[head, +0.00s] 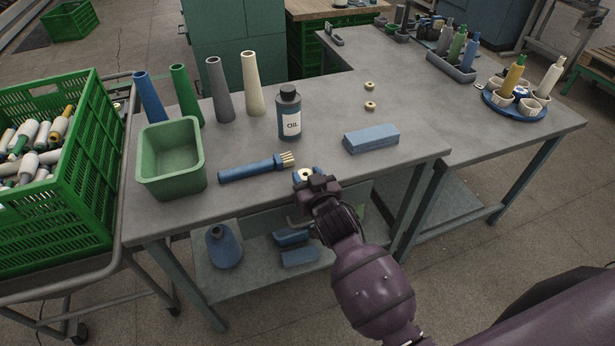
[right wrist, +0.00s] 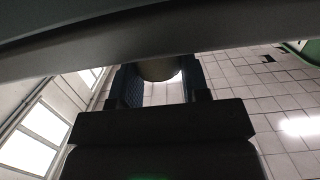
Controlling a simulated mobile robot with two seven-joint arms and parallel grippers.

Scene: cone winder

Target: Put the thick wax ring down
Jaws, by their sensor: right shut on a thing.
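My right gripper (head: 306,176) is at the front edge of the grey table (head: 240,205), just right of the brush. It is shut on a cream wax ring (head: 306,174) with a dark hole, held between blue fingertips. Two similar rings, one farther (head: 370,86) and one nearer (head: 370,105), lie toward the back of the table. My left gripper is out of view.
A blue brush (head: 248,171) lies left of the gripper, and a blue block (head: 371,138) lies to the right. An oil bottle (head: 289,115), several cones and a green bin (head: 171,185) stand behind and left. Bare tabletop lies between bottle and block.

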